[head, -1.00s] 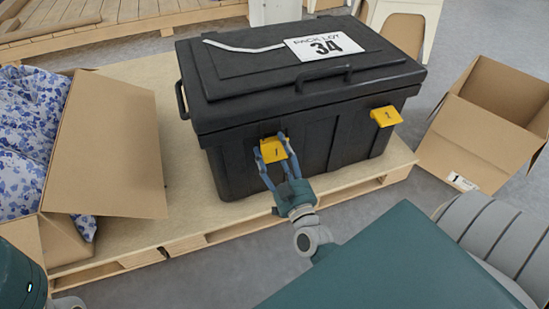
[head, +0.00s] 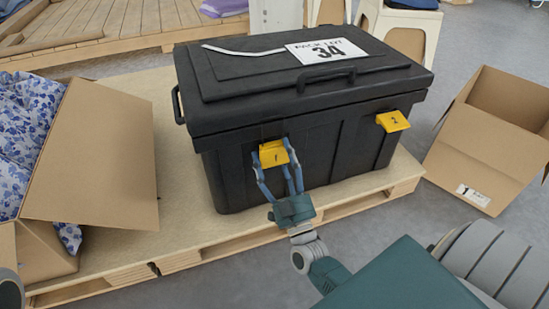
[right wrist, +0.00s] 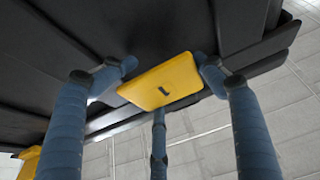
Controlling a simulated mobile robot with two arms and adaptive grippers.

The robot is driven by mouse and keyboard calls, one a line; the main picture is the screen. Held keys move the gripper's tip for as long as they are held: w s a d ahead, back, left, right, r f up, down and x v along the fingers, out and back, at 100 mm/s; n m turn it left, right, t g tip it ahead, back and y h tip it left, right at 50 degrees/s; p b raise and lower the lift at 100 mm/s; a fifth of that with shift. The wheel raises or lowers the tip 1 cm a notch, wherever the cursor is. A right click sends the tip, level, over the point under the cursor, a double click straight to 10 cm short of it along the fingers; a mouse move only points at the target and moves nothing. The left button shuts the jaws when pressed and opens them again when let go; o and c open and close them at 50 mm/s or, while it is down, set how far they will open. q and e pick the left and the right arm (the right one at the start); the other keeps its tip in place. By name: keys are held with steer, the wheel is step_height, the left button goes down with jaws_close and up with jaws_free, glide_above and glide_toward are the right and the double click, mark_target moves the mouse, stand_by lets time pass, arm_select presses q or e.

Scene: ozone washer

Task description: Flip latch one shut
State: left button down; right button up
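Latch one (head: 274,153), a yellow flap marked 1, is on the front of the black case (head: 330,160), just under the lid (head: 245,93), and tilts outward from the case wall. My right gripper (head: 275,152) is at latch one with its blue fingers spread around it. In the right wrist view, the flap (right wrist: 160,83) shows between two fingertips at its sides, with a third finger below. Whether the fingers press on it, I cannot tell. The lid is down. My left gripper is out of view.
A second yellow latch, marked 2 (head: 393,121), juts out farther right on the case. The case stands on a wooden pallet (head: 180,228). Open cardboard boxes stand at left (head: 105,160) and right (head: 480,155). Grey floor in front of the pallet is clear.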

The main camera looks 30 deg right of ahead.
steer(key=shift+o, duration=0.9)
steer(key=shift+d+f, duration=0.1)
steer(key=shift+s+a, duration=0.1)
steer(key=shift+a, duration=0.1)
steer(key=v, duration=0.7)
steer(key=shift+s, duration=0.35)
steer(key=shift+f, duration=0.15)
